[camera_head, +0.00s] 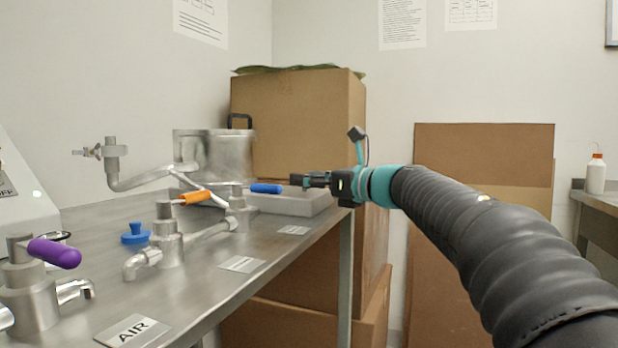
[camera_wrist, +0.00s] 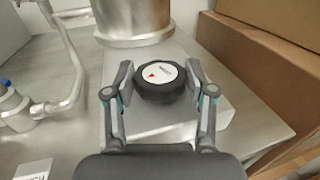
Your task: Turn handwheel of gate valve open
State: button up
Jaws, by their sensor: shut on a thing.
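A dark many-sided handwheel (camera_wrist: 160,78) with a white centre label and a small red mark fills the middle of the wrist view. My gripper (camera_wrist: 159,84) has one finger on each side of it and is shut on its rim. In the head view my gripper (camera_head: 308,181) reaches in from the right above the grey block at the table's far end. The handwheel is mostly hidden by the fingers there. The valve's body under the handwheel does not show.
A silver cylindrical vessel (camera_head: 212,152) stands behind the grey block (camera_head: 290,204). Metal pipework with blue (camera_head: 266,188), orange (camera_head: 195,198) and purple (camera_head: 54,253) handles runs along the steel table (camera_head: 190,290). Cardboard boxes (camera_head: 295,115) stand close behind.

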jog(key=g, duration=0.1)
jog(key=n+g+y+p, duration=0.1)
jog(key=n+g, duration=0.1)
jog(key=shift+w+d+r+y+p, duration=0.15)
jog(key=shift+w+y+p, duration=0.15)
jog(key=shift+y, duration=0.1)
jog(key=n+g+p, duration=0.1)
jog(key=n+g, duration=0.1)
jog(key=g, duration=0.1)
jog(key=n+g+y+p, duration=0.1)
jog(key=n+g+p, duration=0.1)
jog(key=shift+w+r+g, duration=0.1)
jog(key=shift+w+g, duration=0.05)
jog(key=shift+g, duration=0.25)
jog(key=n+g+p, duration=0.2)
jog(key=g+p, duration=0.1)
jog(key=g, duration=0.1)
jog(key=shift+w, duration=0.1)
jog(key=n+g+p, duration=0.3)
jog(key=shift+g+h, duration=0.3)
jog(key=shift+g, duration=0.1)
jog(key=shift+f+n+g+p, duration=0.2)
jog(key=shift+n+g+p, duration=0.1)
jog(key=shift+g, duration=0.1)
jog(key=o, duration=1.2)
jog(key=shift+c, duration=0.2)
jog(key=shift+f+t+b, duration=0.1)
jog(key=shift+t+b, duration=0.2)
jog(key=shift+b, duration=0.1)
